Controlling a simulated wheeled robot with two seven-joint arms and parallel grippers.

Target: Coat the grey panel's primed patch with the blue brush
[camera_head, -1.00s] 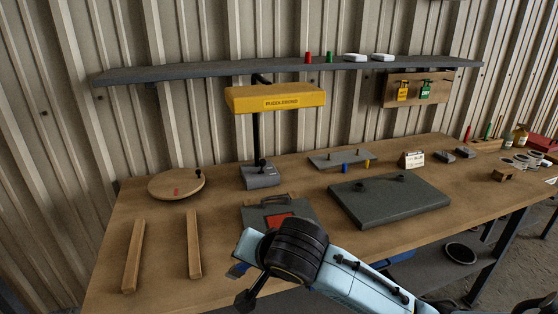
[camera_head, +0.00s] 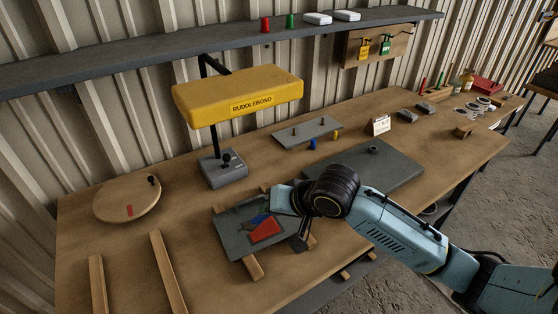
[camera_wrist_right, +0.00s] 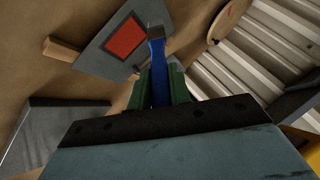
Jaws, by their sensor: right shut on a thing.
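The grey panel (camera_head: 233,241) lies on wooden strips on the bench, with a red patch (camera_head: 268,231) on its face. The panel (camera_wrist_right: 92,50) and the red patch (camera_wrist_right: 125,37) also show in the right wrist view. My right gripper (camera_wrist_right: 160,88) is shut on the blue brush (camera_wrist_right: 157,62). The brush (camera_head: 257,219) is over the panel beside the patch in the head view. Its dark tip is just to the right of the patch in the wrist view. I cannot tell whether the tip touches the panel. My left gripper is not in view.
A yellow lamp-like fixture (camera_head: 240,95) on a grey base (camera_head: 224,170) stands behind the panel. A round wooden board (camera_head: 127,202) and two wooden bars (camera_head: 168,272) are at the left. A dark grey slab (camera_head: 385,168) lies at the right, partly behind my arm.

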